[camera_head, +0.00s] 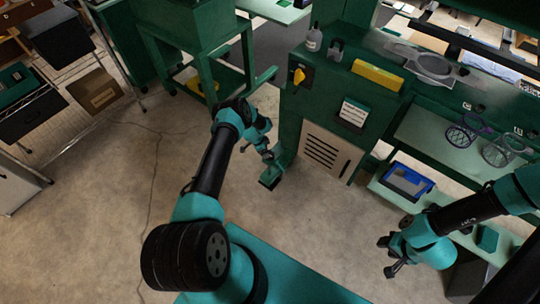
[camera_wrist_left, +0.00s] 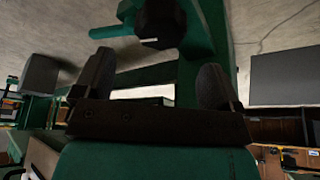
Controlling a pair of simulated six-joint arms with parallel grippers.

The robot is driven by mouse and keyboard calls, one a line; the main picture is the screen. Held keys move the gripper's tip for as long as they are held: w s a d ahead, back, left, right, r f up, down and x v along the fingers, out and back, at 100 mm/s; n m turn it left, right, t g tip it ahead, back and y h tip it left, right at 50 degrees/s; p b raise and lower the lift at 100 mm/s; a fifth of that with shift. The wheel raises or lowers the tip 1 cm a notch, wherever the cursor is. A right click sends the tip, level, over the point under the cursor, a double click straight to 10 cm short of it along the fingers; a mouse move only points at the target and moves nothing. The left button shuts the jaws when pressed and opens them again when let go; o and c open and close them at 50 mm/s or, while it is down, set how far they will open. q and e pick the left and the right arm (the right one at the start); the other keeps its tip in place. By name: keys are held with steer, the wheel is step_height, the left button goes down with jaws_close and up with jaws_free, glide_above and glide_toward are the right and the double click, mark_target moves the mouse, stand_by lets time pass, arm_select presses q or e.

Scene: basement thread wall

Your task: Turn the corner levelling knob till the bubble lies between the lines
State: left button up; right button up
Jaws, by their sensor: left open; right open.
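A black faceted knob (camera_wrist_left: 162,22) shows at the top of the left wrist view, against a green frame part. I take it for the levelling knob; in the head view I cannot make it out. My left gripper (camera_head: 266,150) is by the green foot (camera_head: 271,178) of the machine. In the left wrist view its fingers (camera_wrist_left: 155,68) are apart, with the knob beyond their tips and not between them. A yellow bar (camera_head: 377,75), perhaps the level, lies on the machine; bubble and lines are too small to see. My right gripper (camera_head: 389,257) is open and empty at lower right.
The green machine (camera_head: 292,125) has a yellow rotary switch (camera_head: 299,75) and a vented panel (camera_head: 328,150). A blue tray (camera_head: 407,181) is on the low shelf at right. Wire baskets (camera_head: 462,134) are above it. The concrete floor (camera_head: 120,190) at left is clear.

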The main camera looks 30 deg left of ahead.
mark_target(270, 153)
arm_select(q)
steer(key=shift+x, duration=3.75)
steer(key=c, duration=0.9)
steer(key=shift+a+n+t+y, duration=0.1)
steer(key=shift+n+t+y, duration=0.25)
steer(key=shift+n, duration=0.85)
steer(key=shift+n+t+y, duration=0.25)
steer(key=shift+n+y, duration=0.1)
steer(key=shift+n, duration=0.85)
steer(key=o, duration=0.9)
